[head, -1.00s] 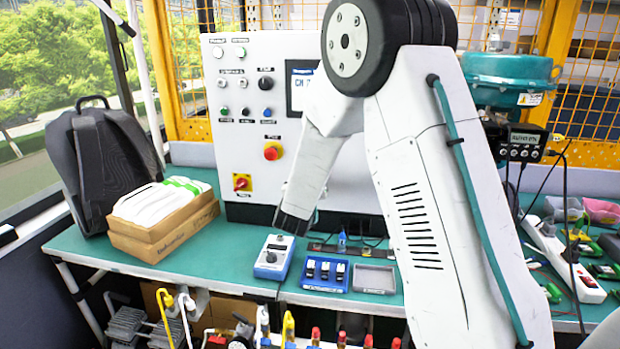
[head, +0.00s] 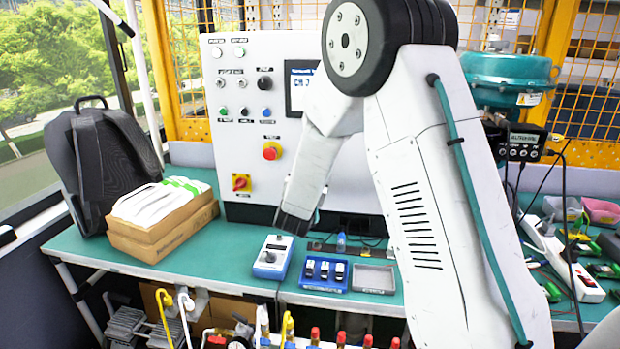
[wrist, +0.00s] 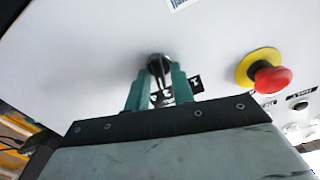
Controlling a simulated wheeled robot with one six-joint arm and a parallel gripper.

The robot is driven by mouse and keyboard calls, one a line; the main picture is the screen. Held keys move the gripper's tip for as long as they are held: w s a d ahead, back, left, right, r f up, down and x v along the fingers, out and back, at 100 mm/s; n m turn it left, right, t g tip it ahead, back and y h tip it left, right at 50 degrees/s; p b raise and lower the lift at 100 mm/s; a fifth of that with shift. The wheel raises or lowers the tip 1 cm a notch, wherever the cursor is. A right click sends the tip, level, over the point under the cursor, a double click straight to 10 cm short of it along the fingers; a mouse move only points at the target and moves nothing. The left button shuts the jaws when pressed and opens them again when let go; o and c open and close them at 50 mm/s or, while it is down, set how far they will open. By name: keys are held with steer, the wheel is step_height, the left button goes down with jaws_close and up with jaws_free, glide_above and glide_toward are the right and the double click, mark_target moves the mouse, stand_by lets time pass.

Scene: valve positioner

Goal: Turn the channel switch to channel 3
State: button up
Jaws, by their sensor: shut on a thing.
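In the wrist view, my gripper (wrist: 160,73) has its two teal fingers on either side of a dark rotary knob, the channel switch (wrist: 158,60), on the pale panel face. The fingers are shut on the knob. Black labels with white marks sit just below it, partly covered by the fingers. In the head view, the control panel's screen (head: 301,88) shows "CH" and a character that I cannot read surely beside my arm. My arm hides the switch, and I cannot make out the fingers there.
A red stop button (wrist: 272,79) on a yellow ring is right of the knob in the wrist view. On the green bench stand a blue device (head: 272,257), a blue tray (head: 325,284) and a grey tray (head: 374,278). A backpack (head: 100,165) and box (head: 163,235) are at left.

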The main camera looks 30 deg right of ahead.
stand_by(0.4)
steer(key=o, duration=0.7)
steer(key=shift+s, duration=0.1)
steer(key=v, duration=0.7)
steer(key=shift+s+a, duration=0.2)
steer(key=shift+s, duration=0.05)
